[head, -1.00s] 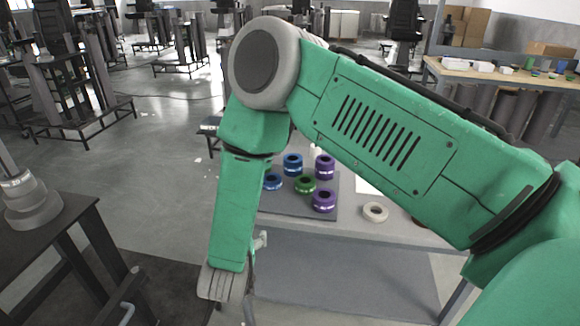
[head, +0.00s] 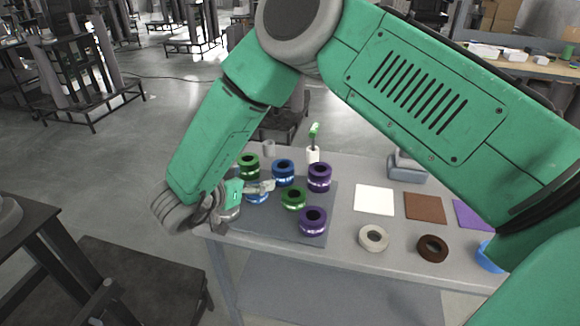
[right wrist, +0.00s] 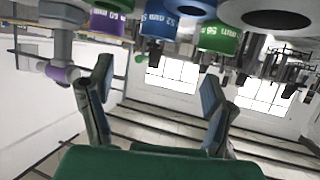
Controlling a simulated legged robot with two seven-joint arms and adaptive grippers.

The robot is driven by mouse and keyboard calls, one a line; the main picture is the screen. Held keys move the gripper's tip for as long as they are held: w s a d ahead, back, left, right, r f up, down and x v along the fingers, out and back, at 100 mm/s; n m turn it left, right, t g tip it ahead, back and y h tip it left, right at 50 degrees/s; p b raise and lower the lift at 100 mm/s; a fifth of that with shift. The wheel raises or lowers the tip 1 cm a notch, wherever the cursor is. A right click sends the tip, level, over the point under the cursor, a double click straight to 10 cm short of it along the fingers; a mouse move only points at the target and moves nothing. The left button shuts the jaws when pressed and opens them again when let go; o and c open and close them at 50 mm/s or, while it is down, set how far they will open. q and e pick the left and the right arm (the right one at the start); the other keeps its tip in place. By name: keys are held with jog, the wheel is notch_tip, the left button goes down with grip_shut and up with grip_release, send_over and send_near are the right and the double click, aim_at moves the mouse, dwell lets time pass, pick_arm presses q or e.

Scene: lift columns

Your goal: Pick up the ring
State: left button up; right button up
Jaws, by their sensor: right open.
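Several rings stand on a grey mat (head: 262,228) on the table: green ones (head: 248,166) (head: 293,199), blue ones (head: 283,172) (head: 256,196) and purple ones (head: 319,177) (head: 313,221). A cream ring (head: 374,238) and a dark brown ring (head: 432,248) lie off the mat. I cannot tell which ring is meant. My right gripper (head: 256,187) is open at the mat's left side, close to the left blue ring and partly covering it. In the right wrist view its open fingers (right wrist: 155,97) hold nothing; purple (right wrist: 108,22), blue (right wrist: 159,22) and green (right wrist: 220,38) rings show beyond.
White (head: 374,200), brown (head: 425,207) and purple (head: 473,214) squares lie right of the mat. A white holder with a green-topped item (head: 313,154) stands behind the rings. A blue ring-like thing (head: 487,258) is partly hidden by my right arm. A dark table (head: 40,228) stands left.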

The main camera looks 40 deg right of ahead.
send_near(286, 165)
jog(key=shift+x, duration=1.1)
jog(key=shift+w+d+f, duration=0.1)
jog(key=shift+d+f, duration=0.25)
jog(key=shift+d, duration=0.25)
jog(key=x, duration=0.4)
jog(key=shift+w, duration=0.25)
jog(key=shift+r, duration=0.1)
jog(key=c, duration=1.5)
